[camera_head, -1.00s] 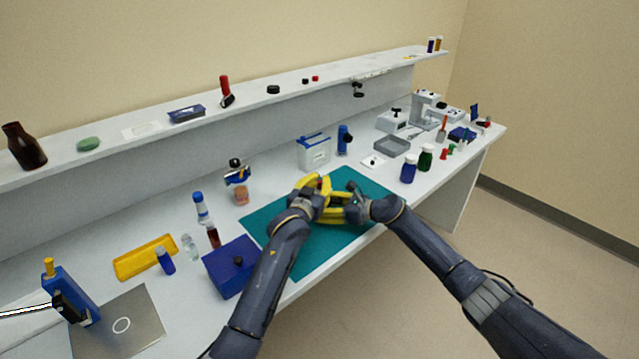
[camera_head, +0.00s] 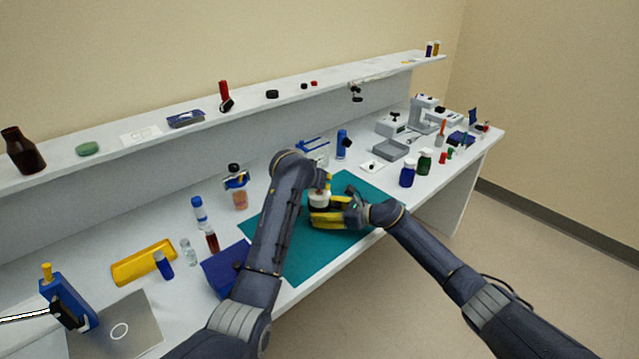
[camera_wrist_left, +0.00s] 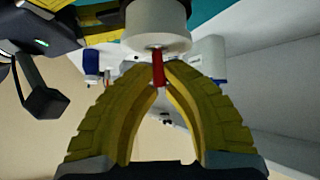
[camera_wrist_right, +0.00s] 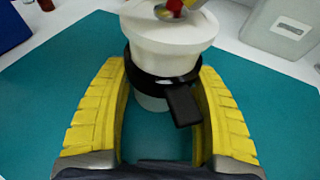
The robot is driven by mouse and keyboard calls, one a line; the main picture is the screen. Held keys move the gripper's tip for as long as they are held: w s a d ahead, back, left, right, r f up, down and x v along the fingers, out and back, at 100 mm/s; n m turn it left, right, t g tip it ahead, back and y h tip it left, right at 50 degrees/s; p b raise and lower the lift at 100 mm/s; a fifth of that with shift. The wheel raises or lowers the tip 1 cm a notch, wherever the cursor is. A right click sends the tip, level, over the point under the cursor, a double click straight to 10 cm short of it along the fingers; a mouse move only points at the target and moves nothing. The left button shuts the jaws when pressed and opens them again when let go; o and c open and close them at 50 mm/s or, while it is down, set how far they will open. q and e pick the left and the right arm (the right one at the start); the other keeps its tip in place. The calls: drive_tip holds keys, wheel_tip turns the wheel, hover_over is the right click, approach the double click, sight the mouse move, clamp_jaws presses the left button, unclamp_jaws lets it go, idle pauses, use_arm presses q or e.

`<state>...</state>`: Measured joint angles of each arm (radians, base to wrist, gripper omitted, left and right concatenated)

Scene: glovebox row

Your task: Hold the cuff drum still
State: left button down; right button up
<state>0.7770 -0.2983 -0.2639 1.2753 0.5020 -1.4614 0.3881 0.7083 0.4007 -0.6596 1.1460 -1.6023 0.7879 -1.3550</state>
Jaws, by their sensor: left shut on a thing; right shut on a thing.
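The cuff drum (camera_head: 319,201) is white, with a black band and a black tab around its middle in the right wrist view (camera_wrist_right: 165,45). It stands upright over the teal mat. My right gripper (camera_head: 314,215) is shut on the drum, one yellow finger on each side at the band. A small red piece (camera_wrist_left: 158,68) sticks out of the drum's top face. My left gripper (camera_wrist_left: 158,62) is shut on this red piece, above the drum. In the head view my left arm hides most of that gripper.
The teal mat (camera_head: 310,258) lies under the drum. A blue box (camera_head: 222,270) stands at its left edge, partly behind my left arm. A white container (camera_head: 316,158) with a blue handle stands behind. Blue and green jars (camera_head: 407,173) stand to the right. The mat's front is clear.

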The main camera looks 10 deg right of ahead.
use_arm(q)
drive_tip(key=shift+f+g, duration=0.15)
drive_tip(key=shift+g, duration=0.25)
drive_tip(key=c, duration=1.5)
unclamp_jaws()
